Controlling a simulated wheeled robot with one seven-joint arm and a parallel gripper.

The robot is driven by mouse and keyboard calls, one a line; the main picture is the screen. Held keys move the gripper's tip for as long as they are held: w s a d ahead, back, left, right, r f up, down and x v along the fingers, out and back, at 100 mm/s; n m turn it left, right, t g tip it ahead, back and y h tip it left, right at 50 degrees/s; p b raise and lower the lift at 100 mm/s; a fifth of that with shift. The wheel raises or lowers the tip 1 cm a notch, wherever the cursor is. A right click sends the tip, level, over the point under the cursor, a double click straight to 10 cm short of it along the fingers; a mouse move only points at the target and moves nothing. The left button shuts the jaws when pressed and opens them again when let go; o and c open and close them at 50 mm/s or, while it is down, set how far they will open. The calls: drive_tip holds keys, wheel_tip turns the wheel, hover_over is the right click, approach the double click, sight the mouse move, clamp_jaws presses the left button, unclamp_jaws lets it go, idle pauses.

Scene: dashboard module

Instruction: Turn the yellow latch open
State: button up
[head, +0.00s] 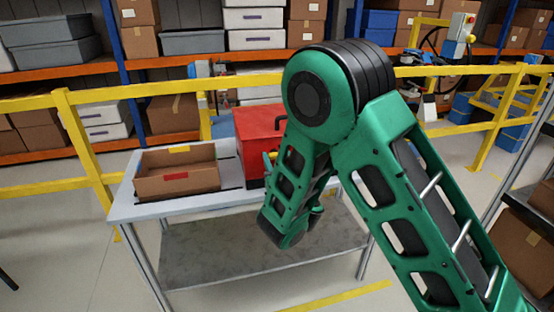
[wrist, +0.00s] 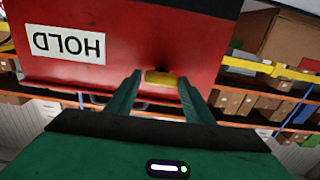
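The yellow latch (wrist: 161,78) is on the face of the red box (wrist: 150,35) in the wrist view, which is upside down. It lies crosswise between my gripper's fingertips (wrist: 160,80). The fingers stand apart, with a gap visible on each side of the latch. I cannot tell whether the tips reach past its front. In the head view the red box (head: 258,128) stands on the workbench, and a small part of the latch (head: 272,156) shows beside my green arm. My arm hides the fingers there.
An open brown cardboard box (head: 178,185) stands left of the red box on the grey workbench (head: 125,206). A white HOLD label (wrist: 68,44) is on the red box's face. Yellow railing (head: 100,95) and loaded shelves stand behind. The bench's lower shelf (head: 230,255) looks empty.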

drive_tip(key=shift+o, duration=0.6)
drive_tip(key=shift+s, duration=0.15)
drive_tip(key=v, duration=1)
drive_tip(key=shift+s+d, duration=0.15)
idle(0.4)
